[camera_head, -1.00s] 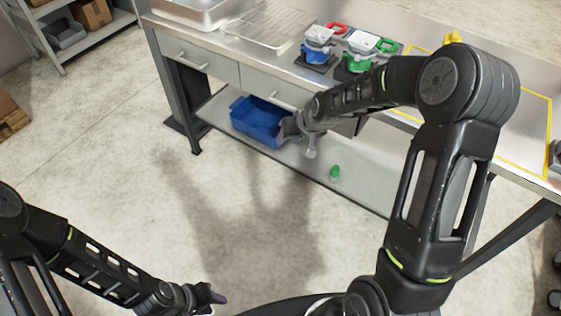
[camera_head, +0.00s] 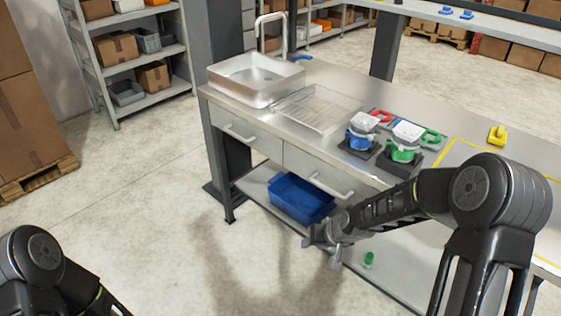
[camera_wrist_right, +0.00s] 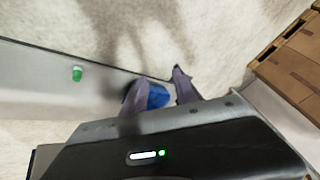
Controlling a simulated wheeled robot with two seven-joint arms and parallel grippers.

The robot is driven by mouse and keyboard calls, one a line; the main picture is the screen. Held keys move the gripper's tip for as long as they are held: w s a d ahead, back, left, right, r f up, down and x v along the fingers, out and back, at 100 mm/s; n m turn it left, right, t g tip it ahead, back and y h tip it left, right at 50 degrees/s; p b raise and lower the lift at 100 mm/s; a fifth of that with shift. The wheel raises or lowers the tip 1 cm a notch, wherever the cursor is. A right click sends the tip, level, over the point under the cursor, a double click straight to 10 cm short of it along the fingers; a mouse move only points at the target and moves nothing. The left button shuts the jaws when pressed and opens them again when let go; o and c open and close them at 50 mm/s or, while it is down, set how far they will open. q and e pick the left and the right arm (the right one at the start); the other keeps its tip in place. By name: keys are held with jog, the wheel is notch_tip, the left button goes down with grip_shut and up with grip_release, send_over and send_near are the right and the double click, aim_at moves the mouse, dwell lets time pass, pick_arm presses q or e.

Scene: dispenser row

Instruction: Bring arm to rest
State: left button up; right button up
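My right arm comes in from the right in the head view, in front of the workbench. Its gripper (camera_head: 322,250) hangs below the bench top, in front of the lower shelf and just nearer than the blue bin (camera_head: 302,199). My left arm shows only in part at the lower left of the head view. My left gripper is out of view.
The workbench (camera_head: 330,75) carries a sink (camera_head: 255,80), a wire rack (camera_head: 318,107), blue and green dispensers (camera_head: 403,150) and a yellow object (camera_head: 497,135). A small green item (camera_head: 369,259) is on the lower shelf. Open floor lies left of the bench.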

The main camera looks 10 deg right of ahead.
jog(key=s+a+f+g, duration=0.1)
jog(key=s+a+f, duration=0.4)
jog(key=s, duration=0.4)
jog(key=s+a+f+g+y, duration=0.1)
jog(key=s+a+f+g, duration=0.1)
jog(key=s+a+f, duration=0.3)
jog(key=s+a+f+g, duration=0.1)
jog(key=s+a+f, duration=0.4)
jog(key=s, duration=0.8)
jog(key=shift+a+f+g+y, duration=0.15)
jog(key=shift+f+g+y, duration=0.1)
jog(key=shift+g+y, duration=0.15)
